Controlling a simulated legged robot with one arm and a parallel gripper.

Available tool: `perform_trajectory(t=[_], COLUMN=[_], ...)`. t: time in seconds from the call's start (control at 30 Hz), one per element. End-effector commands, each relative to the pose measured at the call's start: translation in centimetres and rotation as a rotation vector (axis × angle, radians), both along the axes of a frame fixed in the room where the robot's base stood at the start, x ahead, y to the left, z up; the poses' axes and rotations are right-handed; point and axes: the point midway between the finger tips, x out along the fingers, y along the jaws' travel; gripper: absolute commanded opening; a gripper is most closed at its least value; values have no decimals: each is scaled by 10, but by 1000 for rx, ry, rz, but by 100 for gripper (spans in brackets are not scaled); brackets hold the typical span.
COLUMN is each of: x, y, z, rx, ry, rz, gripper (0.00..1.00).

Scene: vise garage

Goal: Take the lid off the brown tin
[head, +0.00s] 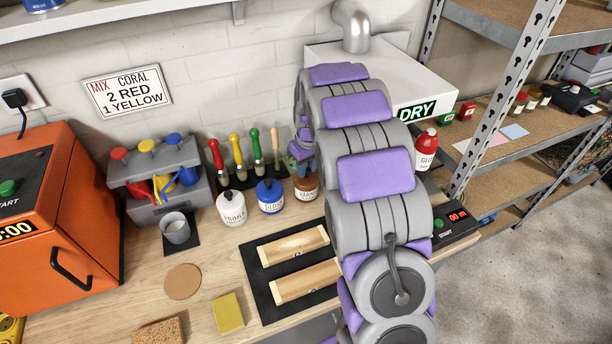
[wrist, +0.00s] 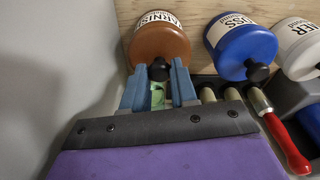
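The brown tin (head: 306,191), labelled as varnish, stands on the bench at the right end of a row of tins. In the wrist view the brown tin (wrist: 158,48) has a brown lid with a black knob (wrist: 159,70). The lid sits on the tin. My gripper (wrist: 160,68) has its two blue fingertips on either side of the knob, very close to it. I cannot tell whether they touch it. In the head view my gripper (head: 303,165) is directly above the tin, partly hidden by my arm.
A blue tin (head: 270,196) and a white tin (head: 232,208) stand to the left in the head view. Several brushes (head: 255,148) stand in a black rack behind them. The drying box (head: 405,85) is behind my arm.

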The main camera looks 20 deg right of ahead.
Motion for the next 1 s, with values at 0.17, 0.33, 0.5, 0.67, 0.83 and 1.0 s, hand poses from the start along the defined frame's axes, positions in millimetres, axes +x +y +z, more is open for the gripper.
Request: perform_trajectory(t=[0.17,0.33,0.5,0.67,0.83,1.0], x=[0,0,0,0,1,0], y=[0,0,0,0,0,0], z=[0,0,0,4,19,40], rx=[0,0,0,-1,0,1], ry=[0,0,0,-1,-4,-2], rz=[0,0,0,0,0,0], gripper=[10,0,0,0,0,0])
